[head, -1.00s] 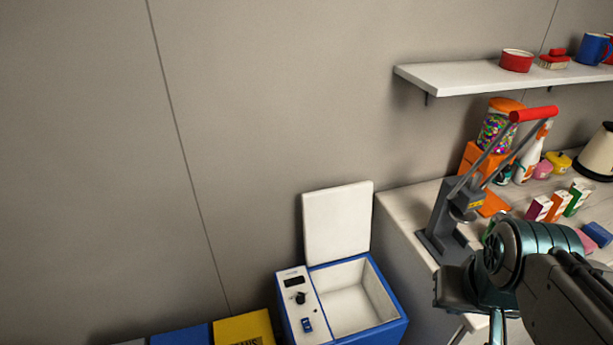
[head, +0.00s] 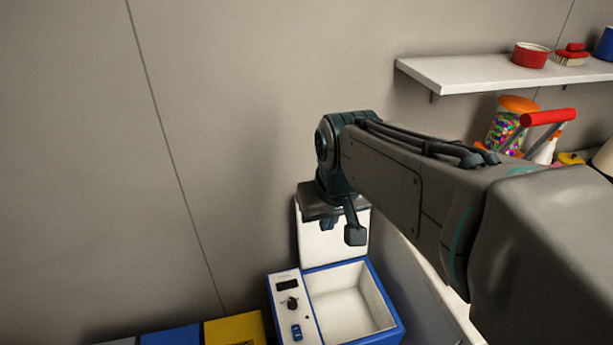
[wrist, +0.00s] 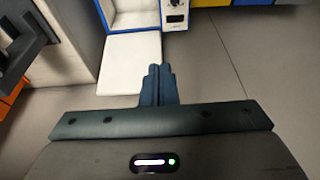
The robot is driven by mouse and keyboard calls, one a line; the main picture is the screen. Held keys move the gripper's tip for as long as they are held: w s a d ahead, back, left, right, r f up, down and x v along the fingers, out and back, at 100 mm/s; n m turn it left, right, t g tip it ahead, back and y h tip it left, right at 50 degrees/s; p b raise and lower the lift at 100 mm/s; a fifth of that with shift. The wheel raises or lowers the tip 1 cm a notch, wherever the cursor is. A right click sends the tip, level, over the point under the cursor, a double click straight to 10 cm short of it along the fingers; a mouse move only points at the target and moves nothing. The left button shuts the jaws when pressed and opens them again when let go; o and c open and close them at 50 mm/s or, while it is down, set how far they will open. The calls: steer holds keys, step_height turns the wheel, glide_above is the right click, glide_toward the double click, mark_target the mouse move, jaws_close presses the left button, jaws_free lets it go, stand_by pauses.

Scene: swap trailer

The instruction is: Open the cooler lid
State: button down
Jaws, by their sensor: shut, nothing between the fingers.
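The cooler (head: 385,335) is a blue box with a white interior and a control panel with a dark display, a knob and a blue switch. Its white lid (head: 333,250) stands upright at the back, against the wall side, so the interior shows open. In the wrist view the lid (wrist: 128,65) appears below the cooler's opening. My gripper (wrist: 159,70) is shut and empty, with its fingers together beside the lid's edge in that view. In the head view my arm covers the upper part of the lid; I cannot tell whether the gripper touches it.
A yellow box (head: 235,330) and a blue box (head: 172,336) stand left of the cooler. A white shelf (head: 470,75) holds a red bowl (head: 530,55). A red-handled press (head: 548,117) and a candy dispenser (head: 505,130) show at right. The counter is mostly hidden by my arm.

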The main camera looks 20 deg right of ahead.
steer(key=w+d+f+g+b, duration=0.1)
steer(key=w+d+f, duration=0.2)
steer(key=w, duration=0.7)
steer(key=w+d+f+b, duration=0.1)
steer(key=w+d+f, duration=0.25)
steer(key=w, duration=0.65)
steer(key=w+d+f+g+b, duration=0.15)
steer(key=w+d, duration=0.25)
steer(key=w, duration=0.6)
step_height(320, 180, down, 11)
steer(key=w+p, duration=0.1)
steer(key=p, duration=0.1)
steer(key=shift+w+t, duration=0.35)
